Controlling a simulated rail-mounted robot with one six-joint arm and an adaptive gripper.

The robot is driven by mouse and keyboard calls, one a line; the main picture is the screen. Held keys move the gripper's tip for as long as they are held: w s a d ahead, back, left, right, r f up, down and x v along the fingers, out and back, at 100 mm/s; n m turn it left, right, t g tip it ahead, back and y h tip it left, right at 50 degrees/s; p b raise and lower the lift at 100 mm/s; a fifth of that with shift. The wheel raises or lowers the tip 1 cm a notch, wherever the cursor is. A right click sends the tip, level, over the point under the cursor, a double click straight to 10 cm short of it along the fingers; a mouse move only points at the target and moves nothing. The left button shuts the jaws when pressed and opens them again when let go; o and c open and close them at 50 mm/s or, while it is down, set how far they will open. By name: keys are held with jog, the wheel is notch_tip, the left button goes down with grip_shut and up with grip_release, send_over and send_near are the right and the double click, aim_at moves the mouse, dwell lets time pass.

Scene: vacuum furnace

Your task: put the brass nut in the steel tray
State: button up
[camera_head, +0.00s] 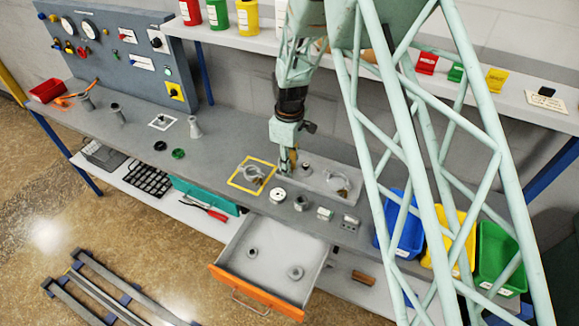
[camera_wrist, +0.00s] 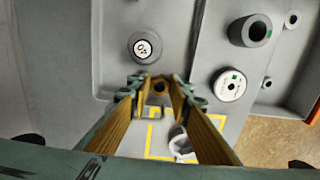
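My gripper (camera_head: 290,162) reaches down over the bench at the left end of the steel tray (camera_head: 318,184). In the wrist view its two long brown-padded fingers converge, and the gripper (camera_wrist: 159,86) has a small brown ring-like piece with a dark hole between its tips. This looks like the brass nut (camera_wrist: 159,88), held by the fingertips. The tray (camera_wrist: 112,62) shows in the wrist view too, with a round dark-rimmed piece (camera_wrist: 143,47) on it. In the head view the fingers hide the nut. Its height above the surface is hard to judge.
A yellow-outlined square (camera_head: 236,184) with small parts lies left of the gripper. Several metal pieces, including a white-topped roll (camera_head: 278,195), stand along the front edge. An open drawer (camera_head: 236,250) with two rings juts out below. Bins (camera_head: 400,225) stand at the right.

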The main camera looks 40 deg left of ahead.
jog(key=shift+o, duration=0.2)
jog(key=shift+r, duration=0.2)
notch_tip(320, 180, up, 12)
dwell(0.9)
jog(key=shift+d, duration=0.1)
dwell(0.7)
